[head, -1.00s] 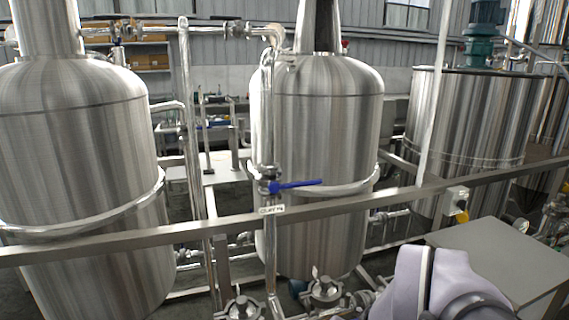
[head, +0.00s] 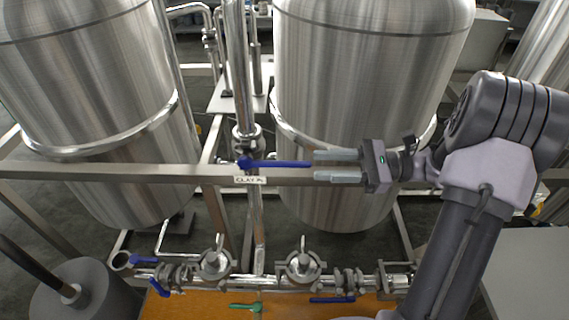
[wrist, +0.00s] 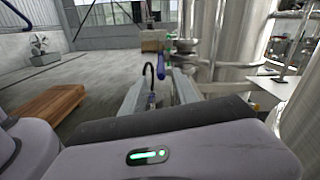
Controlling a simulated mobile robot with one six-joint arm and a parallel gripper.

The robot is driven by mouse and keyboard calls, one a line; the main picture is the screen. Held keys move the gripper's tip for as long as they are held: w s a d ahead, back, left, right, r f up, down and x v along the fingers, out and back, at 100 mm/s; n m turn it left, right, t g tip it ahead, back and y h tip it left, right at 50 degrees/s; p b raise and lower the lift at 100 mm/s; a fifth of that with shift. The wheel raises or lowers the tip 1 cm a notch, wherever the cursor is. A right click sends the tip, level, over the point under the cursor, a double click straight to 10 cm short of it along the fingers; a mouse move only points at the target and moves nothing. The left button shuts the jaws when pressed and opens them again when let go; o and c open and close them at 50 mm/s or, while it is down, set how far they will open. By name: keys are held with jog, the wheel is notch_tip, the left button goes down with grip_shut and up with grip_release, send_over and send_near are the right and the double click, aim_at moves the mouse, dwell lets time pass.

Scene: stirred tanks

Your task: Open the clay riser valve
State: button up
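The clay riser valve (head: 245,163) sits on the vertical pipe at centre left in the head view, with a white label reading "CLAY" (head: 250,180) just below it. Its blue lever handle (head: 280,164) lies about level, across the pipe, pointing right. My gripper (head: 318,166) is open, fingers pointing left, with its fingertips at the handle's free end. In the wrist view the fingers (wrist: 158,92) are spread apart and the blue handle (wrist: 165,68) shows just beyond them. I cannot tell whether they touch it.
Below are pipes with several valves, one with another blue handle (head: 332,299) and one with a green handle (head: 245,307). A grey table (head: 525,265) is at right.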

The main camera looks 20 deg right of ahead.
aim_at(286, 162)
jog(key=b+x, duration=0.1)
jog(key=x, duration=0.8)
jog(key=shift+d, duration=0.1)
grip_shut()
jog(key=shift+f, duration=0.1)
dwell(0.9)
